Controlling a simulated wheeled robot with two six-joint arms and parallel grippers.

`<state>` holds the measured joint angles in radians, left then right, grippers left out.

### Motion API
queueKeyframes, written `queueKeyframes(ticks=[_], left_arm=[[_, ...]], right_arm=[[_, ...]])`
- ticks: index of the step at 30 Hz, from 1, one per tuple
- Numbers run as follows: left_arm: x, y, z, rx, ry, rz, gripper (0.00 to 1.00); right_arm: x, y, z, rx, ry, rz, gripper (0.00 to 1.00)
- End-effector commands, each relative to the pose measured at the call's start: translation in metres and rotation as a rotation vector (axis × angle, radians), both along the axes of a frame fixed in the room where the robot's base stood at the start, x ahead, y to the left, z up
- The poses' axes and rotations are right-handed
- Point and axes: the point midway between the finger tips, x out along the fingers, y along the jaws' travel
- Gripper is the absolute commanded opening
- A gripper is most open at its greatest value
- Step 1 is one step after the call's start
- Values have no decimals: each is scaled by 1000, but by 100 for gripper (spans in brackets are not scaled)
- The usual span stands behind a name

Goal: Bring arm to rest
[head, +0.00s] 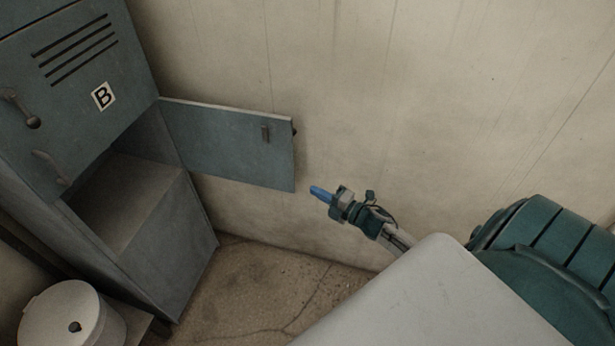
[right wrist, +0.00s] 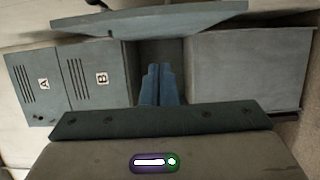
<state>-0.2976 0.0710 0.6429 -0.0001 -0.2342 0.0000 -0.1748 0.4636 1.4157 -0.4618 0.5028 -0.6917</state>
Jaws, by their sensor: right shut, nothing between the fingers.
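My right gripper (head: 318,192) points left, its blue fingers together with nothing between them. In the head view it is just right of the open locker door's free end, in front of the pale wall; I cannot tell the exact gap. In the right wrist view the closed blue fingers (right wrist: 158,80) overlap the dark opening of the locker compartment. My left gripper is not in view.
The grey-blue locker (head: 70,80) has a closed door marked B and, below it, an open compartment (head: 130,205). Its open door (head: 225,145) sticks out rightward. A white round container (head: 60,310) stands at lower left. Cracked floor (head: 265,290) is clear below the door.

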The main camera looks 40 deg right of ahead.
Motion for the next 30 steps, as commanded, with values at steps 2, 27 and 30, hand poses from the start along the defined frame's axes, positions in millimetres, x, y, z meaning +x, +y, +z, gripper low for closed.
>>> queueKeyframes(ticks=[2, 27, 30], left_arm=[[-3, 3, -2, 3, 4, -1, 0], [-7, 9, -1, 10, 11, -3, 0], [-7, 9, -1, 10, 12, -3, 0]], right_arm=[[-4, -2, 0, -1, 0, 0, 0], [-189, -18, -305, 667, 791, -712, 0], [-249, -1, -352, 775, 932, -870, 0]])
